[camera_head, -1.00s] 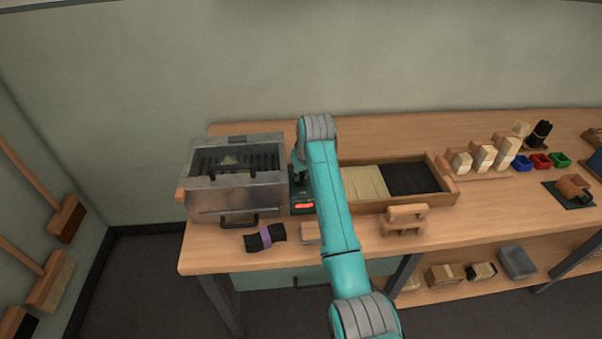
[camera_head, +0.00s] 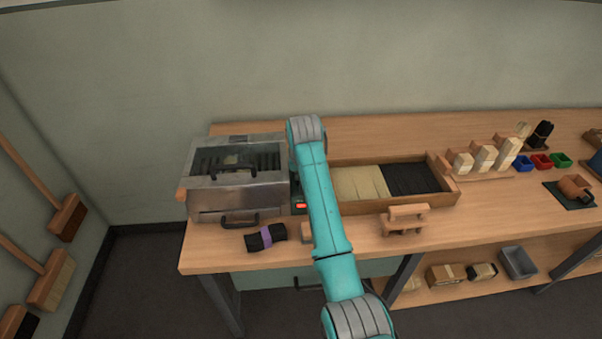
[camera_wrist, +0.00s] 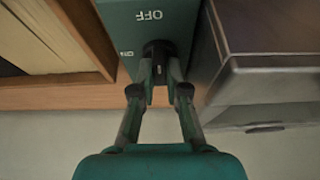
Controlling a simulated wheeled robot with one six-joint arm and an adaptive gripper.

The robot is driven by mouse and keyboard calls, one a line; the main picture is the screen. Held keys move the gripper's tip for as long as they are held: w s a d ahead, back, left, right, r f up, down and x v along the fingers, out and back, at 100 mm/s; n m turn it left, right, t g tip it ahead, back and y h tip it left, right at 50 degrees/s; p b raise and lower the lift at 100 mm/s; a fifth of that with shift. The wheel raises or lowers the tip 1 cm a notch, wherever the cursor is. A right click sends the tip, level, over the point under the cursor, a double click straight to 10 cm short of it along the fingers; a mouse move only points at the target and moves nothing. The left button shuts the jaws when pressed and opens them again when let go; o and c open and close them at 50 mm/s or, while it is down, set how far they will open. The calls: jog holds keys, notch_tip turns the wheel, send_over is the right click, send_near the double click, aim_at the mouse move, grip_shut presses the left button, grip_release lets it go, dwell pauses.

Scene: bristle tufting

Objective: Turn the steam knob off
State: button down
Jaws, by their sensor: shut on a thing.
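The dark steam knob (camera_wrist: 158,49) sits on a green control panel (camera_wrist: 178,15) with a white OFF label above it and an ON label to its left in the wrist view. My gripper (camera_wrist: 158,72) is shut on the knob, a finger at each side. The knob's pointer is hidden or too dark to read. In the head view the control panel is mostly hidden behind my arm, but a lit red indicator (camera_head: 300,206) shows beside the metal steam box (camera_head: 238,198).
A wooden tray (camera_head: 440,206) with pale and black bristles lies right of my arm. A dark bundle with a purple band (camera_head: 266,238) and a wooden stand (camera_head: 405,218) are near the bench's front edge. The metal box stands close on the panel's other side.

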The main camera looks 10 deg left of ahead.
jog(key=c, duration=1.2)
grip_release()
